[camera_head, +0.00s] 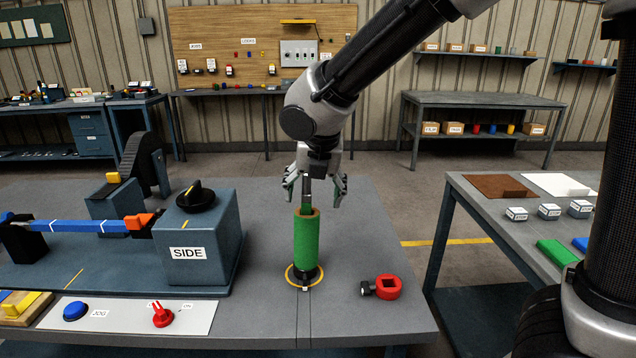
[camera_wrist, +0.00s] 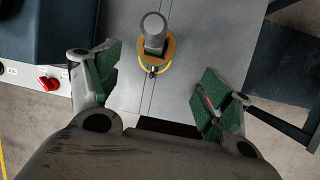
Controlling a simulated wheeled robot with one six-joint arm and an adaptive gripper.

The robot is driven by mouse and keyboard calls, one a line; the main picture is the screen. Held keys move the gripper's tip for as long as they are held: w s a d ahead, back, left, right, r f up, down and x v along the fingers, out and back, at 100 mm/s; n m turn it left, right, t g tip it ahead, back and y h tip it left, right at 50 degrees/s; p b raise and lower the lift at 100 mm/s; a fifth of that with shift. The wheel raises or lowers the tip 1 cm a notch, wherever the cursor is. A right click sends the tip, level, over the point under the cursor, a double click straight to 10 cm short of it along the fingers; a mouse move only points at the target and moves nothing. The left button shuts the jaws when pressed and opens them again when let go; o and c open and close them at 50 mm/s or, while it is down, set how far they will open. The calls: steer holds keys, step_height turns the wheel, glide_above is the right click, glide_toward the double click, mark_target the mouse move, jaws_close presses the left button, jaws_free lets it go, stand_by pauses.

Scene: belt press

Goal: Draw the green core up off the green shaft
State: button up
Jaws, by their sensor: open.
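The green core (camera_head: 306,239) is an upright green tube with a tan end, standing near the front of the grey table. In the wrist view its tan upper rim (camera_wrist: 170,47) shows around the shaft. My gripper (camera_head: 316,190) is open above the core, pointing down. In the wrist view my gripper (camera_wrist: 158,80) has its green-padded fingers spread wide, apart from the core, with the shaft ahead of the gap between them.
A yellow ring (camera_head: 288,276) circles the black foot under the core. A red collar with a black knob (camera_head: 388,287) lies to the right. The blue-grey SIDE box (camera_head: 203,254) stands close on the left. The table behind and right of the core is clear.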

mark_target(308, 204)
steer(key=w+f+n, duration=0.1)
steer(key=f, duration=0.1)
steer(key=w+f+n, duration=0.1)
steer(key=f, duration=0.1)
steer(key=w+a+f+n, duration=0.1)
steer(key=f, duration=0.2)
steer(key=shift+a, duration=0.1)
stand_by(0.4)
steer(key=c, duration=1.3)
steer(key=shift+r, duration=1.1)
steer(key=shift+r, duration=5.5)
